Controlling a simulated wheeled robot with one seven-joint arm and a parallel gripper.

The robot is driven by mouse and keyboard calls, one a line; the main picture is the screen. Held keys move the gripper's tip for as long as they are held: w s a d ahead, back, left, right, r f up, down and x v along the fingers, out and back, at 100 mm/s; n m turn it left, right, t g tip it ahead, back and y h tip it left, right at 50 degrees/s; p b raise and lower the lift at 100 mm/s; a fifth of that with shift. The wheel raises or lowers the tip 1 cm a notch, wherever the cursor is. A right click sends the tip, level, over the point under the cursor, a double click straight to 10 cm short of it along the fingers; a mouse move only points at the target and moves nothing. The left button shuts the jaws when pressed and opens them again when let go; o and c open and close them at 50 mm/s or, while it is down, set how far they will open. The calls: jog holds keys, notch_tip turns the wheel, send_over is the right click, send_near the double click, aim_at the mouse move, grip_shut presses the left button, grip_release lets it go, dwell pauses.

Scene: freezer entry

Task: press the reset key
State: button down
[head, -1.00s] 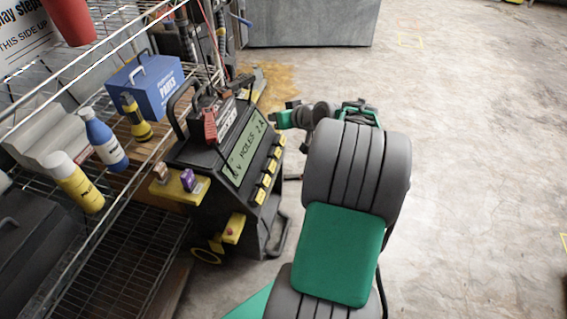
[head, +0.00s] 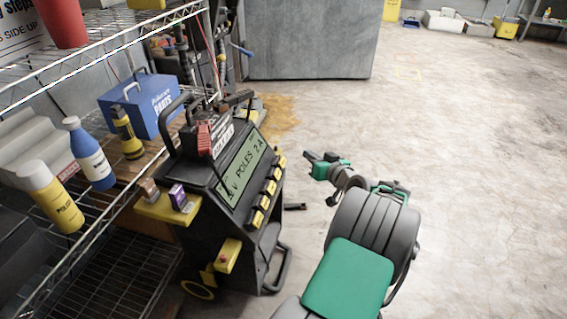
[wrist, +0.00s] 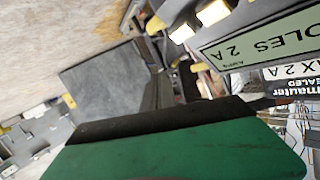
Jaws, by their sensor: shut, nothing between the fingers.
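A dark charger-like machine (head: 222,205) stands on the floor beside the shelf, with a slanted display (head: 243,168) reading "POLES 2A". Several yellow keys (head: 268,188) run along its right edge; two keys (wrist: 213,12) show pale faces at the top of the wrist view. I cannot read which one is the reset key. A yellow box with a red button (head: 222,260) sits on the machine's lower front. My gripper (head: 313,158), green and dark, is shut and empty, to the right of the keys and apart from them. Its green and dark body fills the lower wrist view.
A wire shelf (head: 120,262) on the left holds a blue parts box (head: 150,108), bottles (head: 90,155) and a yellow flashlight (head: 127,135). A grey block (head: 310,40) stands behind. The concrete floor on the right is open.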

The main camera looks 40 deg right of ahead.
aim_at(284, 158)
jog(key=w+a+f+b, duration=0.1)
jog(key=w+a+f, duration=0.2)
jog(key=w, duration=0.1)
jog(key=shift+w+a+f, duration=0.1)
jog(key=shift+a+f, duration=0.05)
dwell(1.9)
jog(key=shift+w+a+f, duration=0.2)
jog(key=shift+w, duration=0.05)
jog(key=shift+w+a+f+b, duration=0.2)
jog(key=shift+w+f+b, duration=0.1)
jog(key=shift+b, duration=0.2)
dwell(0.5)
jog(key=shift+r, duration=0.1)
jog(key=shift+s+d+r, duration=0.4)
jog(key=shift+s, duration=0.15)
jog(key=s+d+r, duration=0.1)
jog(key=s+d+r+p, duration=0.1)
jog(key=s, duration=0.1)
jog(key=shift+s+d+r, duration=0.2)
jog(key=shift+d+r, duration=0.15)
dwell(0.4)
